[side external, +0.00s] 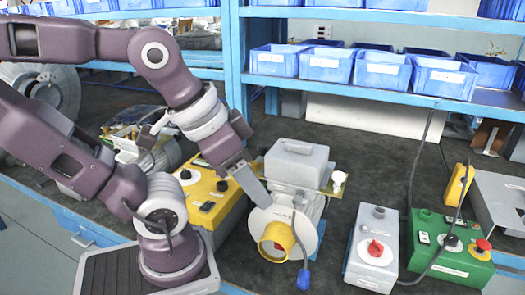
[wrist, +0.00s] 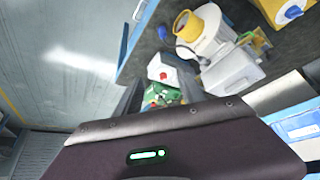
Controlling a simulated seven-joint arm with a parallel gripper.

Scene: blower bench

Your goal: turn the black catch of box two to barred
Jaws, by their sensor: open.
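The green box (side external: 452,262) at the right has a black knob (side external: 450,240) on a white disc, beside a red button on a yellow base. The yellow box (side external: 228,207) behind my arm also has small dark knobs (side external: 222,186) on white discs. I cannot read which box is two or the catch's setting. My gripper (side external: 259,195) is open, above the blower's left side, well away from the green box.
A grey blower (side external: 297,170) with a yellow outlet ring (side external: 276,240) stands mid-bench. The grey box (side external: 365,268) with a red knob stands between it and the green box. A dark cable hangs near the green box. Blue bins (side external: 325,65) line the shelf behind.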

